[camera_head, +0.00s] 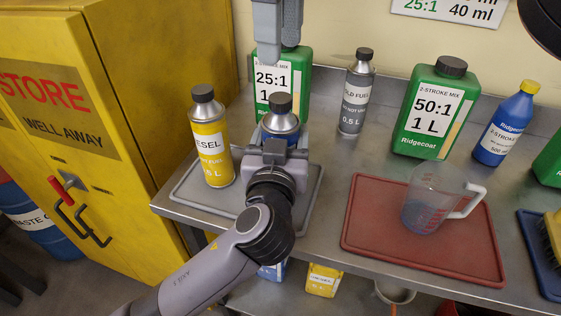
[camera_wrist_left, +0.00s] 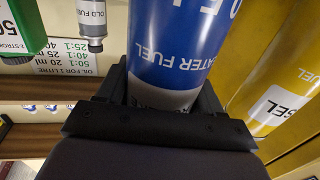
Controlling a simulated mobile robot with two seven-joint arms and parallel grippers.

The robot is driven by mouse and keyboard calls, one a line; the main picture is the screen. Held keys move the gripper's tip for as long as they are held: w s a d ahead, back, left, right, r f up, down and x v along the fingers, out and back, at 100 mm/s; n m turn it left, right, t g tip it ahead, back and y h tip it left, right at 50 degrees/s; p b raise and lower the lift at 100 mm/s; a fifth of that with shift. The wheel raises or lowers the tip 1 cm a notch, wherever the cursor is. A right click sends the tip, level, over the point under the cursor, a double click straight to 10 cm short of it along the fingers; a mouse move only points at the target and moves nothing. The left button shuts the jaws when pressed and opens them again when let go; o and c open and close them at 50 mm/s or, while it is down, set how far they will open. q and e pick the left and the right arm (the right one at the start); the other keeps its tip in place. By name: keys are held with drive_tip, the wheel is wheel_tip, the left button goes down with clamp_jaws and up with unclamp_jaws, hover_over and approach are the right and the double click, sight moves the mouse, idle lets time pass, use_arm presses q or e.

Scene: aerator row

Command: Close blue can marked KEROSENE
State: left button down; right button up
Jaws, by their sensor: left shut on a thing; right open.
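The blue can (camera_head: 281,127) stands upright at the left end of the bench, with a dark cap (camera_head: 280,103) on its top; how tightly the cap sits cannot be told. My left gripper (camera_head: 278,152) is shut around the can's body from the front and hides its lower part and label in the head view. In the left wrist view the can (camera_wrist_left: 178,50) fills the space between the fingers, and part of its label reads "HEATER FUEL"; the word KEROSENE is not legible. My right gripper (camera_head: 275,52) points down above the cap, open and apart from it.
A yellow diesel can (camera_head: 211,140) stands close left on the grey tray (camera_head: 188,190). A green 25:1 jug (camera_head: 293,75) is behind. A grey can (camera_head: 356,95), green 50:1 jug (camera_head: 432,110) and measuring jug (camera_head: 428,195) on a red tray (camera_head: 370,235) stand right. A yellow cabinet (camera_head: 160,100) is left.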

sight(280, 97)
drive_tip(key=n, duration=0.6)
drive_tip(key=shift+n, duration=0.3)
drive_tip(key=n, duration=1.7)
drive_tip(key=shift+f, duration=4.05)
clamp_jaws()
